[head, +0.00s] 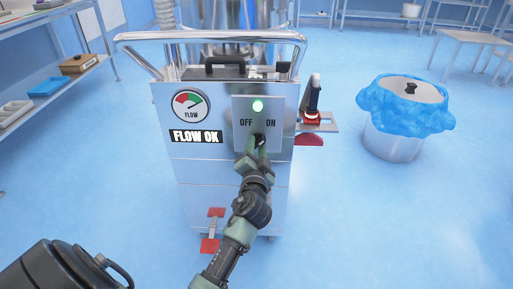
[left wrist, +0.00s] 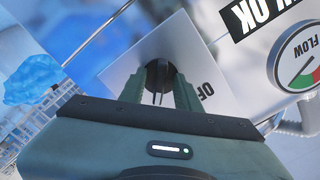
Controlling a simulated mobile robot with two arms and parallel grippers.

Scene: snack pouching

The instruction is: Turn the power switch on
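The power switch is a dark round knob on a light panel (head: 272,108) marked OFF and ON, on the front of a silver machine (head: 190,150). A green lamp (head: 258,105) is lit above it. My left gripper (head: 257,141) reaches the switch from below and covers most of it. In the left wrist view the dark knob (left wrist: 159,72) sits at the tips of my left gripper (left wrist: 160,93), with a finger close on each side. The fingers appear shut on it; its handle's exact angle is hidden. My right gripper is not in view.
A flow gauge (head: 190,106) and a "FLOW OK" sign (head: 196,136) are left of the panel. A red-and-black device (head: 313,102) is on the machine's right side. A bin with blue liner (head: 405,105) stands right. A shelf (head: 55,90) is at left.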

